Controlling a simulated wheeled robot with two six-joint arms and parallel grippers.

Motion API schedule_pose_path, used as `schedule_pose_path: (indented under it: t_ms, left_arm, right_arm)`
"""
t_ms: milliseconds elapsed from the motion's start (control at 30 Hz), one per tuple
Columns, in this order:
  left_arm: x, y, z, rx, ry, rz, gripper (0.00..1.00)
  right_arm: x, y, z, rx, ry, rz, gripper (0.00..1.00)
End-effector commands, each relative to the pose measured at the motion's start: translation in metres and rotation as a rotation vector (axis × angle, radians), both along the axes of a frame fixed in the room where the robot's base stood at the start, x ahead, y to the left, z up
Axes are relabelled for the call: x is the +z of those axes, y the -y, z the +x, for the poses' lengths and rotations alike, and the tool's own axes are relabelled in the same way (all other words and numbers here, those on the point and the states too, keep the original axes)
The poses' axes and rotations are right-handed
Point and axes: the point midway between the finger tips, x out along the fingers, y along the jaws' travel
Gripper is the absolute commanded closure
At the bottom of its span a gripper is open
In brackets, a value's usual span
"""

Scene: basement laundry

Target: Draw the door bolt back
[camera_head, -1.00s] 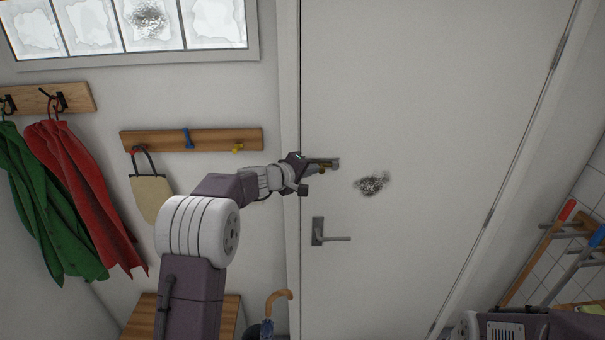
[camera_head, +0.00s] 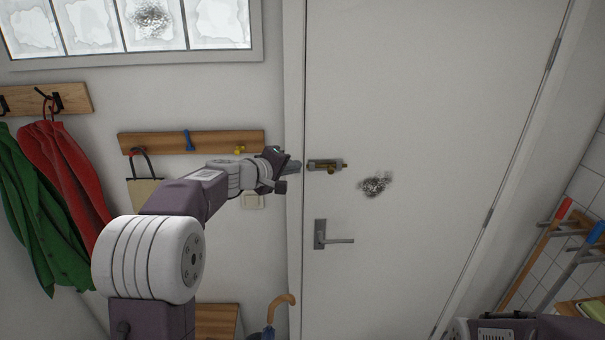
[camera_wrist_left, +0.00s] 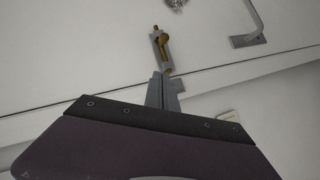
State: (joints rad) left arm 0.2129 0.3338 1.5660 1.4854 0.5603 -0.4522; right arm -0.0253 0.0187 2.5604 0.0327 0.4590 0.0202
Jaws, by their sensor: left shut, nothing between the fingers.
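The door bolt (camera_head: 331,168) is a brass rod with a small knob in a grey housing, mounted on the white door (camera_head: 420,90) near its left edge. The rod's brass end sticks out of the housing on the right, away from the frame. In the left wrist view the bolt (camera_wrist_left: 157,38) shows beyond my fingertips, its brass end pointing away from them. My left gripper (camera_head: 296,167) is shut and empty, just left of the housing at the door's edge. In the left wrist view its fingers (camera_wrist_left: 163,90) partly cover the housing's near end. My right gripper is out of view.
A grey lever handle (camera_head: 332,236) sits below the bolt, and a dark scuffed patch (camera_head: 375,184) right of it. A peg rail (camera_head: 165,142) hangs on the wall behind my left arm. An umbrella with a curved handle (camera_head: 277,305) stands below.

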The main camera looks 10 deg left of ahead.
Motion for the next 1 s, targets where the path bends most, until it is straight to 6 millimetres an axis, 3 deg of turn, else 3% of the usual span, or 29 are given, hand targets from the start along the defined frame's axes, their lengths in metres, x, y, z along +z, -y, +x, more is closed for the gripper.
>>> schedule_pose_path:
  t_ms: [233, 633, 700, 767, 867, 900, 1000]
  left_arm:
    - [0.01, -0.013, -0.032, 0.0, 0.0, 0.001, 1.0]
    - [0.013, -0.013, -0.037, -0.003, -0.001, 0.0, 1.0]
    - [0.015, -0.001, -0.037, -0.025, 0.005, 0.002, 1.0]
    - [0.014, 0.025, -0.044, -0.072, 0.004, 0.004, 1.0]
    - [-0.047, 0.063, -0.08, -0.181, -0.125, 0.11, 1.0]
    - [-0.079, 0.073, -0.1, -0.229, -0.193, 0.174, 1.0]
    - [-0.153, 0.083, -0.158, -0.344, -0.36, 0.346, 1.0]
  right_arm:
    - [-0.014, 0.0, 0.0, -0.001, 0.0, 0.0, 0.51]
    - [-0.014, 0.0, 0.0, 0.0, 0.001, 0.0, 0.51]
    - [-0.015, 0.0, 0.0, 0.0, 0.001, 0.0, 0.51]
    - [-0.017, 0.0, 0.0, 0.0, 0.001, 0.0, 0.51]
    - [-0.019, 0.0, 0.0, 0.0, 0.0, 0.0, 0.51]
    - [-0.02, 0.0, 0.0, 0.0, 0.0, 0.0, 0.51]
    - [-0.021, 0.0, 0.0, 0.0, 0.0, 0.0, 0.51]
